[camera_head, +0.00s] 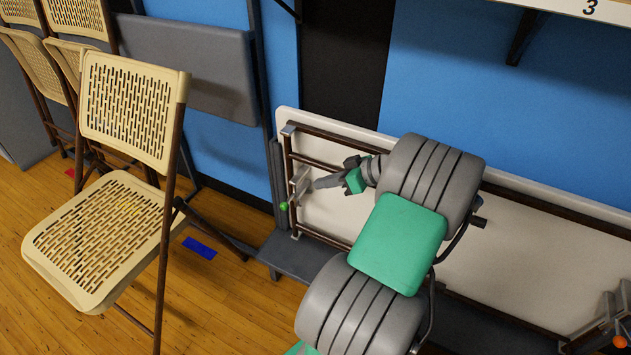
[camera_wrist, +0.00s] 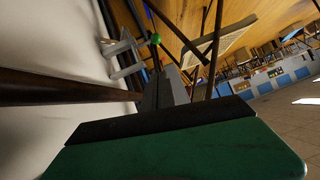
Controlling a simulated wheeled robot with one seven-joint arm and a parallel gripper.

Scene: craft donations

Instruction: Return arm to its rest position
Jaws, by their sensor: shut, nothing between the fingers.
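My arm, grey and green, reaches across the right half of the head view in front of a folded white table. My gripper (camera_head: 318,183) is at the end of it, shut and empty, pointing left close to the folded table's metal legs. In the wrist view my gripper (camera_wrist: 166,88) shows as dark fingers pressed together beyond the green wrist body. A metal bracket with a green ball (camera_head: 284,206) lies just past the fingertips. In the wrist view the green ball (camera_wrist: 155,39) is beyond them too. I cannot tell whether the fingers touch the bracket.
The folded white table (camera_head: 500,240) leans on the blue wall behind my arm. A beige folding chair (camera_head: 95,240) stands open at the left, with more chairs (camera_head: 40,65) behind it. A grey padded panel (camera_head: 190,65) is on the wall. Wooden floor shows between chair and table.

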